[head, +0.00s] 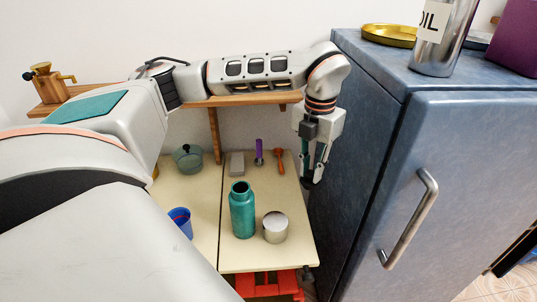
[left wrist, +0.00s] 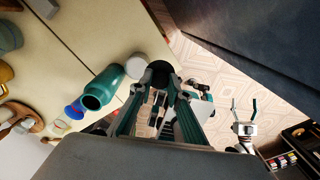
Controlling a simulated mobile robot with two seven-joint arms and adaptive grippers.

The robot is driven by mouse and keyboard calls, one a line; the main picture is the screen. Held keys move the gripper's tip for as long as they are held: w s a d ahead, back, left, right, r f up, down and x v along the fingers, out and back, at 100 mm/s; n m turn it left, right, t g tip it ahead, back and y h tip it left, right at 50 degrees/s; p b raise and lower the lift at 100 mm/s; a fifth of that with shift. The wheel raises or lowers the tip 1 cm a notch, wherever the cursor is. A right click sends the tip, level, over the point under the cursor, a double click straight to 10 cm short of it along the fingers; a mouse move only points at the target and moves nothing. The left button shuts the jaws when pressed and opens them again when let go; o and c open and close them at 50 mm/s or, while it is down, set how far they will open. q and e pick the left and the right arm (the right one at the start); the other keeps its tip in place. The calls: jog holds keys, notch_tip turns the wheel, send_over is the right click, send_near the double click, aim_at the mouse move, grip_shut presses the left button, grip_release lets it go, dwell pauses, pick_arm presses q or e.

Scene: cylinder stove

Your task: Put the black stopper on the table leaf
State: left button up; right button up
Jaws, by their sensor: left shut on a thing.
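The black stopper (left wrist: 160,73) is between the fingertips of my left gripper (left wrist: 163,86), which is shut on it. In the head view my left gripper (head: 311,178) points down by the leaf's right edge, with the dark stopper (head: 307,184) at its tips. The cream table leaf (head: 285,200) is the table part right of the seam; it also shows in the left wrist view (left wrist: 105,30). The stopper appears above the leaf's edge; its height is hard to tell. My right gripper (left wrist: 244,106) shows in the left wrist view with fingers spread and empty.
A teal bottle (head: 242,210) and a round metal tin (head: 275,228) stand on the leaf's front half. A grey block (head: 237,164), purple item (head: 259,152) and orange-red spoon (head: 279,160) are at the back. The blue fridge (head: 410,180) stands close on the right.

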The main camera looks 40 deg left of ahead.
pick_arm(q)
notch_tip(320, 180, down, 20)
jog(key=shift+r+b, duration=0.1)
jog(key=shift+b, duration=0.2)
jog(key=shift+f, duration=0.2)
jog(key=o, duration=0.9)
notch_tip(320, 180, up, 12)
jog(key=shift+r, duration=0.15)
dwell(0.7)
